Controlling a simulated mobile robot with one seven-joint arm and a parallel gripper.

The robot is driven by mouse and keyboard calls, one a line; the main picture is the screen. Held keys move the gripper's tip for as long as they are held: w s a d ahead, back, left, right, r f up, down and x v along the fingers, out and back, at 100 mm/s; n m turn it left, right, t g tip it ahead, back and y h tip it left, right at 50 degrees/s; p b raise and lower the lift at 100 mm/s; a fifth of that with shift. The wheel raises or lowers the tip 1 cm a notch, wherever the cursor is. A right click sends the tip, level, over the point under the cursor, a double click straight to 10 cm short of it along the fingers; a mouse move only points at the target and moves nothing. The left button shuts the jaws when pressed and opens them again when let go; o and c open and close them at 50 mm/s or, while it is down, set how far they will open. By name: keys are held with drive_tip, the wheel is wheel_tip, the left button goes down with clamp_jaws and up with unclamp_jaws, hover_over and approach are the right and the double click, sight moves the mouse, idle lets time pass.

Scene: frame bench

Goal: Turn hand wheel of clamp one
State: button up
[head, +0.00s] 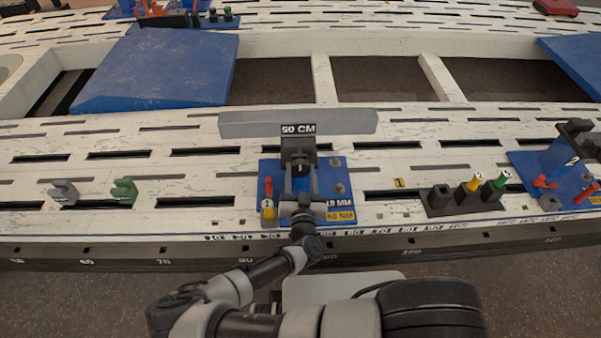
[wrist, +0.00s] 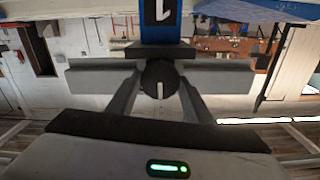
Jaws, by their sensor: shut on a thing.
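Clamp one has a blue base plate (head: 336,166) on the white slotted frame bench, with a dark clamp body (head: 298,144) standing on it. In the wrist view its blue post (wrist: 160,28) carries a white number 1. The hand wheel (wrist: 152,74) is a dark round knob with a white mark. My gripper (wrist: 160,82) has one finger on each side of the hand wheel and is shut on it. In the head view my gripper (head: 301,184) is in front of the clamp and hides the wheel there.
A long grey bar (head: 240,126) lies behind the clamp, near a 50 CM label. A red and yellow piece (head: 268,207) stands on the plate's left. A dark holder (head: 440,204) with yellow and green pieces and clamp two (head: 562,160) are at right. Green (head: 124,191) and grey blocks are left.

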drive_tip(key=o, duration=1)
drive_tip(key=shift+o, duration=0.2)
drive_tip(key=s+p, duration=0.1)
drive_tip(key=s, duration=1.6)
drive_tip(key=shift+s+p, duration=0.25)
drive_tip(key=shift+p, duration=0.05)
drive_tip(key=shift+r, duration=0.1)
